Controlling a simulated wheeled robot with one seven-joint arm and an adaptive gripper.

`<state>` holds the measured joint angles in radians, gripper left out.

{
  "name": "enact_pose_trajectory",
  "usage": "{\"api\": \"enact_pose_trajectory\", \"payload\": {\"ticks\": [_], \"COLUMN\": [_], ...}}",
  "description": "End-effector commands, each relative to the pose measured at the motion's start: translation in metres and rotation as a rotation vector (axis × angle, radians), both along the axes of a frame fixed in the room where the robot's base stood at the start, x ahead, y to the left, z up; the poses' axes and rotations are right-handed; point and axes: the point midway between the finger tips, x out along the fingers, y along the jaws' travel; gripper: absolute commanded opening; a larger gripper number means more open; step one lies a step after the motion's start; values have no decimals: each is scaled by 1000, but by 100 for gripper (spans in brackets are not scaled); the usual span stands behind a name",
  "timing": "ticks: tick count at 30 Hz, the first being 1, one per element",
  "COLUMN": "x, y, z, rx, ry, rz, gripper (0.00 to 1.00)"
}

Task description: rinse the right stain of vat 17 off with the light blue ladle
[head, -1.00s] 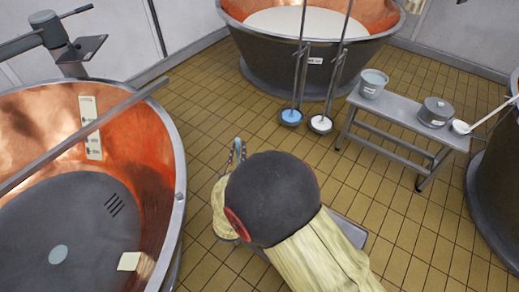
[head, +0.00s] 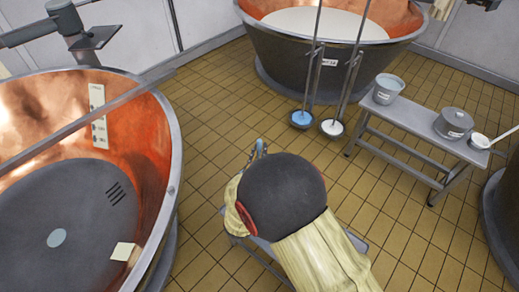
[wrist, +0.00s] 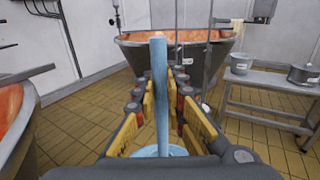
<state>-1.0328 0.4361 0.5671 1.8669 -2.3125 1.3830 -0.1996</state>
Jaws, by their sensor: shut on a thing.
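My gripper (wrist: 160,98) is shut on the light blue ladle (wrist: 159,70), whose handle stands upright between the fingers in the wrist view. Part of its pale blue bowl shows below, at the bottom edge. In the head view my dark arm hides most of the gripper, and a bit of the ladle (head: 260,147) shows beyond it. A large copper vat (head: 150,130) stands at left, apart from the ladle; no number on it is readable. Inside it, a cream patch (head: 124,251) lies low on the right and a pale blue-grey round spot (head: 57,238) on the grey bottom.
A metal bar (head: 120,95) crosses above the left vat. Another vat (head: 300,60) with white contents stands behind, with blue-ended (head: 301,119) and white-ended (head: 332,127) long-handled tools before it. A bench (head: 415,127) at right bears pots.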

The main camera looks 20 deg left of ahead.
Motion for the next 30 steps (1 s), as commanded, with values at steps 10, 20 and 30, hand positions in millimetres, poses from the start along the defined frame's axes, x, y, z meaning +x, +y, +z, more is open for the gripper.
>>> {"api": "enact_pose_trajectory", "payload": {"ticks": [10, 20, 30], "x": [0, 0, 0], "y": [0, 0, 0], "z": [-51, -96, -129], "rx": [1, -1, 1], "ry": [-1, 0, -1], "rz": [0, 0, 0], "gripper": [0, 0, 0]}}
